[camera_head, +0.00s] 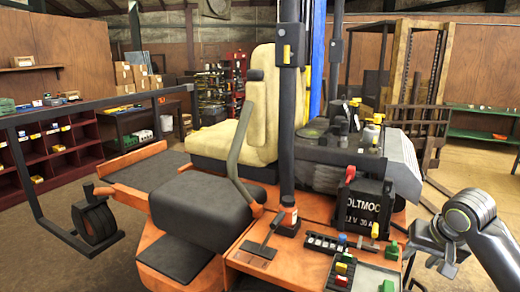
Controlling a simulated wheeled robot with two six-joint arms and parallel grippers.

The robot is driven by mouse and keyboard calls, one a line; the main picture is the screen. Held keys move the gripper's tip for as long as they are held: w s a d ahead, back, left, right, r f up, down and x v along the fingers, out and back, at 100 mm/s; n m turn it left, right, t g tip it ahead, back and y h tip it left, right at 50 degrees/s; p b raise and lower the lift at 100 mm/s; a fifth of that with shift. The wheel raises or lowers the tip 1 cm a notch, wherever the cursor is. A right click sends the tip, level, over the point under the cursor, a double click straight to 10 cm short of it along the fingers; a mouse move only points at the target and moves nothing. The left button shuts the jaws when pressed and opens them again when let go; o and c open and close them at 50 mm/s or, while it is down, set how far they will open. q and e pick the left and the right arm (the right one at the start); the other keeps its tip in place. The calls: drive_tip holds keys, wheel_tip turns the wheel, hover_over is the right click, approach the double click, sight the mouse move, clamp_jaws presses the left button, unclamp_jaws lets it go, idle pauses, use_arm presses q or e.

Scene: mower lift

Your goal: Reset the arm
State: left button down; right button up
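My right arm comes in from the lower right, with its rounded grey joint (466,217) beside the mower. My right gripper (430,265) hangs below that joint, near the right edge of the orange deck. Its fingers are small and dark against dark parts behind them, so I cannot tell whether they are apart. I see nothing clearly held in it. My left arm and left gripper are out of view.
The orange mower (180,220) with its cream seat (250,110) fills the middle. A black battery (362,208) and small coloured blocks (345,268) sit on its deck. Red shelves (50,155) stand at left, a green table (485,137) at right. Dark lift posts rise centrally.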

drive_tip(key=s+a+f+n, duration=0.2)
drive_tip(key=s+a+f, duration=0.3)
drive_tip(key=f, duration=0.5)
drive_tip(key=s+a+f+n, duration=0.2)
drive_tip(key=s+f, duration=0.5)
drive_tip(key=f, duration=0.3)
drive_tip(key=s+a+f+n+g+h, duration=0.1)
drive_tip(key=s+a+f, duration=0.1)
drive_tip(key=s, duration=0.6)
drive_tip(key=s+a+f, duration=0.1)
drive_tip(key=s+f, duration=0.1)
drive_tip(key=s, duration=0.6)
wheel_tip(320, 180, down, 31)
drive_tip(key=d+g+b, duration=0.1)
drive_tip(key=g+b, duration=0.1)
drive_tip(key=b, duration=0.4)
use_arm(q)
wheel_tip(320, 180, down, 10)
drive_tip(key=b, duration=0.4)
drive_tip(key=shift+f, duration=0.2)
use_arm(e)
drive_tip(key=s+a+f, duration=0.1)
drive_tip(key=s+f, duration=1.4)
drive_tip(key=f, duration=0.4)
drive_tip(key=shift+s+f+g+y, duration=0.3)
drive_tip(key=shift+s+f+g, duration=0.05)
drive_tip(key=shift+f+g, duration=0.05)
